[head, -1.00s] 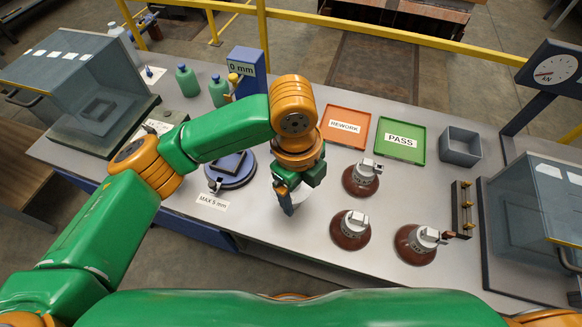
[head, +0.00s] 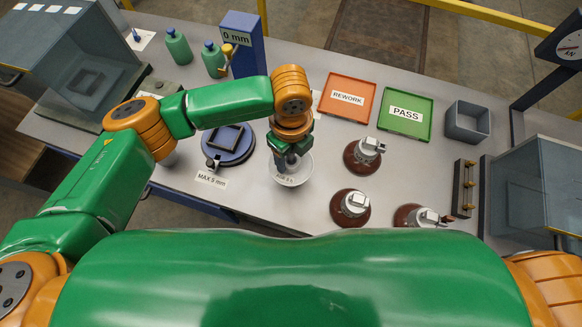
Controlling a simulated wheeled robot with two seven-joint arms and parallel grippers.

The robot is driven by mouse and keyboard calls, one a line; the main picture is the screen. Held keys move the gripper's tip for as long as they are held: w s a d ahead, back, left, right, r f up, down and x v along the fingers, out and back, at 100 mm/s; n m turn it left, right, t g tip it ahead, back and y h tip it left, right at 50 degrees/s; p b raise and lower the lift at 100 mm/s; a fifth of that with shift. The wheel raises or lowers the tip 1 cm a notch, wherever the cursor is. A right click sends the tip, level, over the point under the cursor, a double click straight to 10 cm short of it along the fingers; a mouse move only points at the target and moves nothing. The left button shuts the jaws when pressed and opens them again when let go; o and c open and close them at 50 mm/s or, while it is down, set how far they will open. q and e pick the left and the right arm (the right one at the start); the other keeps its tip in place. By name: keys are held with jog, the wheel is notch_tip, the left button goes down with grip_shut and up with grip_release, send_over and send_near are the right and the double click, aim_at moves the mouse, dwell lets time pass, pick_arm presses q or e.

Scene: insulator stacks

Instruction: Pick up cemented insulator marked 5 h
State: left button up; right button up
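A white insulator (head: 296,178) with a small label on its front stands on the table at the centre. The label seems to end in "5 h", but it is small and partly unclear. My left gripper (head: 288,161) points down right over this insulator, at its top. The fingers and wrist hide the insulator's cap, so I cannot see whether they are open or closed on it. Three brown insulators with grey metal caps stand to the right: one behind (head: 363,157), one in the middle (head: 350,208), one at the front (head: 417,216), partly hidden by my body. My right gripper is out of view.
A blue round fixture (head: 228,146) with a "MAX 5 mm" card is left of the white insulator. A "0 mm" gauge post (head: 243,45), orange REWORK tray (head: 346,98), green PASS tray (head: 405,114) and grey bin (head: 467,122) stand behind. A peg rack (head: 463,188) is at right.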

pick_arm(q)
jog(key=shift+s, duration=0.15)
jog(key=c, duration=0.7)
grip_shut()
jog(key=shift+r, duration=0.1)
jog(key=shift+w, duration=0.2)
